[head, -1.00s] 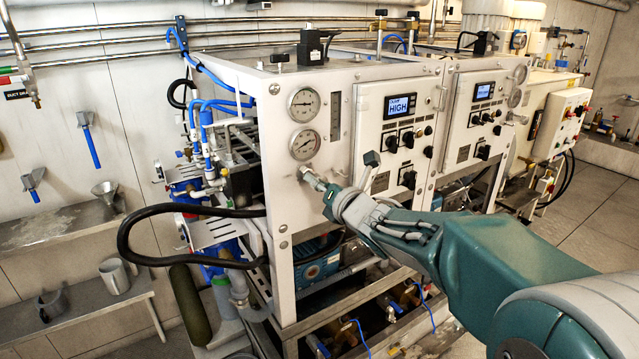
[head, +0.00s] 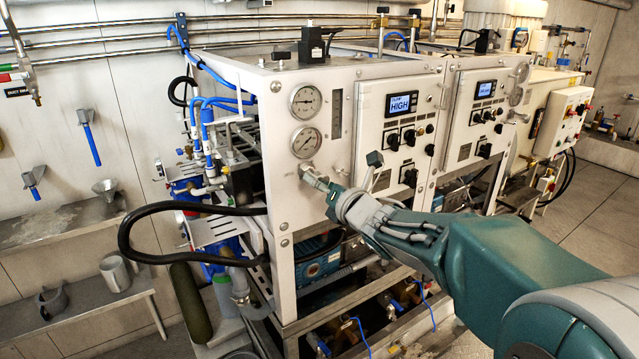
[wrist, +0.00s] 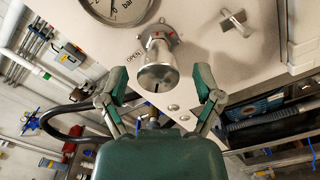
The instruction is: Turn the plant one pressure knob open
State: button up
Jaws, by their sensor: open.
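The pressure knob (wrist: 158,68) is a silver cylinder with a red-marked collar, standing out from the white panel of plant one. The word OPEN is printed on the panel to its left in the wrist view. In the head view the knob (head: 313,178) shows below the lower gauge. My gripper (wrist: 159,82) is open, with one green finger at each side of the knob's near end. There is a visible gap between the fingers and the knob, and nothing is held. In the head view my gripper (head: 334,190) is close to the panel and partly covers it.
A round bar gauge (wrist: 117,8) sits above the knob, and a small silver T-handle (wrist: 236,23) is to its right. Plant one's control box (head: 399,130) with a HIGH display is right of the gauges. A black hose (head: 150,215) loops at the left.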

jog(key=v, duration=1.1)
jog(key=shift+d+f, duration=0.1)
jog(key=s+d+f+m+g+h, duration=0.15)
jog(key=s+d+m+h, duration=0.35)
jog(key=m, duration=0.6)
jog(key=s+d+f+m+g+h, duration=0.1)
jog(key=s+d+f+m+h, duration=0.15)
jog(key=d+m+h, duration=0.6)
jog(key=s+a+f+m+g+y, duration=0.1)
jog(key=s+f+m+g, duration=0.2)
jog(key=s+m, duration=0.5)
jog(key=s+a+f+m+g+y, duration=0.2)
jog(key=s+f+m+g, duration=0.1)
jog(key=s+m, duration=0.5)
jog(key=shift+s+a+m+g, duration=0.15)
jog(key=shift+s+m+g, duration=0.2)
jog(key=shift+s+g, duration=0.1)
jog(key=shift+w+f+y, duration=0.1)
jog(key=shift+y, duration=0.15)
jog(key=shift+c, duration=0.3)
